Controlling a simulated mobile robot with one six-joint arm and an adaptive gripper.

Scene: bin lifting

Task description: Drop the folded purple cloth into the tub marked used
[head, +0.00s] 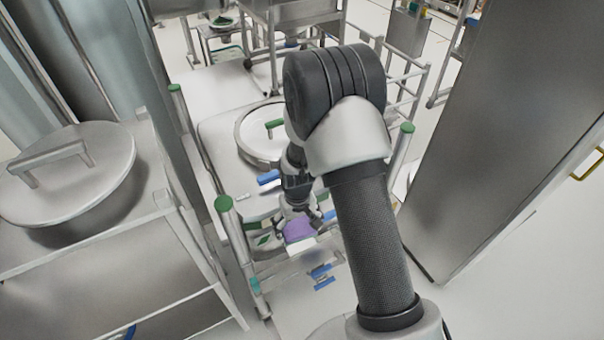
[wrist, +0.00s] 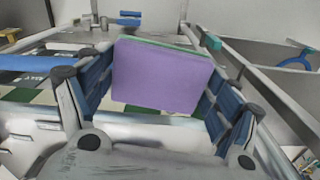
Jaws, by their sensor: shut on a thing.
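The folded purple cloth (wrist: 160,78) is a flat, thick block held upright between the two blue-padded fingers of my gripper (wrist: 158,72). In the head view the cloth (head: 299,230) shows as a small purple patch below my gripper (head: 302,211), over the near end of a metal cart. My gripper is shut on the cloth. I cannot make out the word "used" on any tub, so I cannot tell which one it is. A dark strip with unreadable lettering (wrist: 30,95) lies at the left in the wrist view.
A metal cart with green-capped posts (head: 225,204) surrounds the area under my gripper. A round lid with a green handle (head: 255,150) is on it. A steel pot with a lid (head: 70,172) stands at left on a steel table. A tall steel cabinet (head: 505,130) stands at right.

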